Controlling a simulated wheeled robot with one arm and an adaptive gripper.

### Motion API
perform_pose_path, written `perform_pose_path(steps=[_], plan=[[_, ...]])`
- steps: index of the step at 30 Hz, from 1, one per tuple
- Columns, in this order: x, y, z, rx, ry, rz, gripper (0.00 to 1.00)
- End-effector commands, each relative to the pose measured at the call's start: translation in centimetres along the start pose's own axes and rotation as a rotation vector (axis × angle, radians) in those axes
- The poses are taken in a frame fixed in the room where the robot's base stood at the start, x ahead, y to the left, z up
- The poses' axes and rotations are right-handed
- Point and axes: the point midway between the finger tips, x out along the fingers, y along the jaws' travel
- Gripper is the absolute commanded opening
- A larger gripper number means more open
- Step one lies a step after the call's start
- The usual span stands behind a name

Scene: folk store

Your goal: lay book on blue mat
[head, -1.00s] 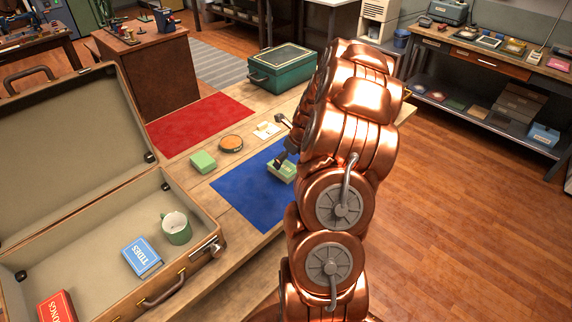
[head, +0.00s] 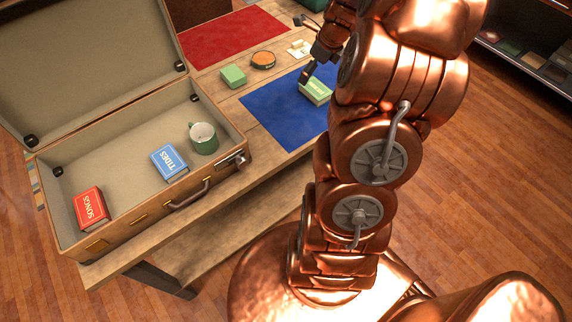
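A green book (head: 315,91) with pale lettering lies on the blue mat (head: 281,118), near the mat's right side as seen. My gripper (head: 308,76) is at the book's far left edge, just above or touching it. One dark finger shows; the other is hidden, so its opening and any hold on the book cannot be told. My copper arm covers the mat's right part. A blue book marked TIDES (head: 169,162) and a red book marked SONGS (head: 90,208) lie in the open suitcase (head: 122,166).
A green mug (head: 203,138) stands in the suitcase. A green block (head: 233,76), a round brown-topped tin (head: 263,60) and small cream pieces (head: 300,49) are beyond the blue mat. A red mat (head: 228,36) lies farther back. The blue mat's left part is clear.

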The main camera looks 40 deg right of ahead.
Motion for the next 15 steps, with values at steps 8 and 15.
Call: perform_pose_path(steps=[8, 15], plan=[[-3.8, 14.3, 3.7, -0.785, 0.044, 0.153, 0.95], [-7.2, 24.6, 1.8, -1.437, 0.057, 0.297, 0.95]])
